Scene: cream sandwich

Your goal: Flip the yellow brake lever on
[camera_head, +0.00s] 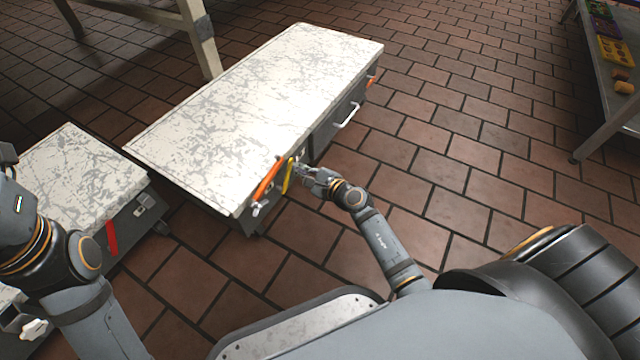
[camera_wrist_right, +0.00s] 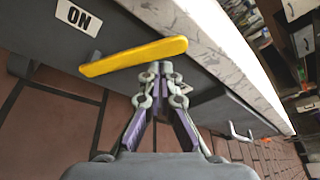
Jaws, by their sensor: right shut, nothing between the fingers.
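The yellow brake lever (camera_head: 287,176) is on the front side of a long cart with a scratched white top (camera_head: 260,95). In the right wrist view the lever (camera_wrist_right: 135,57) is a flat yellow bar, slightly slanted, with its left end near a white "ON" label (camera_wrist_right: 78,17). My right gripper (camera_head: 303,171) is shut and empty beside the lever. In the wrist view its closed fingertips (camera_wrist_right: 160,69) are right at the lever's lower edge, near its right part; I cannot tell whether they touch. My left arm shows at the left, but its gripper is out of view.
An orange handle (camera_head: 267,181) sits just left of the yellow lever. A metal drawer handle (camera_head: 348,116) sticks out farther along the cart. A smaller white-topped unit (camera_head: 65,175) with a red bar stands at left. A grey table (camera_head: 612,75) is at far right; tiled floor between is clear.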

